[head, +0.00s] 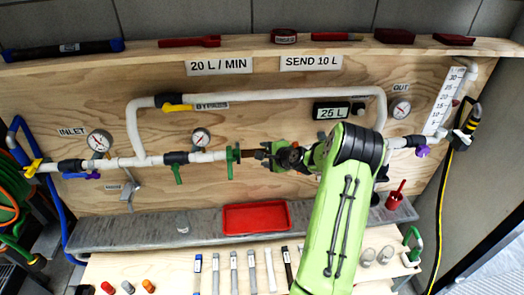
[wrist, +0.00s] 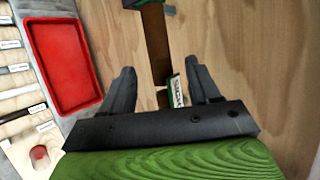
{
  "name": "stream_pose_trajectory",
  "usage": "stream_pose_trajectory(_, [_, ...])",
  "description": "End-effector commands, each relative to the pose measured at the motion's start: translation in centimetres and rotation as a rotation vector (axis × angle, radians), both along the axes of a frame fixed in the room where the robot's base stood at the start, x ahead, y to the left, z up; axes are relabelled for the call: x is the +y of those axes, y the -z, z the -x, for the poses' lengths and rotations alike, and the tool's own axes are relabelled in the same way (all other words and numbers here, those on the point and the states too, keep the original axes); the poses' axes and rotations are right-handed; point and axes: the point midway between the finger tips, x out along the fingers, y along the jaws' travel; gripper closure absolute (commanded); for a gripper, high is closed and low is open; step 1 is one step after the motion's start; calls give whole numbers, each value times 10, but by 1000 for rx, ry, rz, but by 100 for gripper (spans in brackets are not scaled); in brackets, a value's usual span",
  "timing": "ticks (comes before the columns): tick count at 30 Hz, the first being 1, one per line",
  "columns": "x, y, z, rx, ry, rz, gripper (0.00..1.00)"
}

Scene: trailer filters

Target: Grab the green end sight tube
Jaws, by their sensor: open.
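A brown tube section (head: 248,153) sits in the pipe line on the wooden panel, against a dark green fitting (head: 233,154). It looks like the sight tube, but I cannot clearly make out its green end. In the wrist view the brown tube (wrist: 157,45) runs down from a dark green part at the top. A small green and white labelled piece (wrist: 177,90) shows beside its lower part. My gripper (head: 264,155) is open over the right part of this section. In the wrist view its fingers (wrist: 160,72) stand on either side of the brown tube, apart from it. The tube's near end is hidden.
A red tray (head: 257,217) lies on the grey ledge (head: 150,230) below. Several slim tubes or tools (head: 233,272) lie on the lower table. White pipe (head: 290,96) loops above my arm. A pressure gauge (head: 200,138) and a green-handled valve (head: 177,174) are to the left.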

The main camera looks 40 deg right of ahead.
Motion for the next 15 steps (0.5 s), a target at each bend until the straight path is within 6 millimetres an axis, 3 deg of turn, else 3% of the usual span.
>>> stream_pose_trajectory(9, [-4, 25, -43, 1, -2, 0, 39])
stream_pose_trajectory(15, [-5, 28, -45, 2, 0, 1, 39])
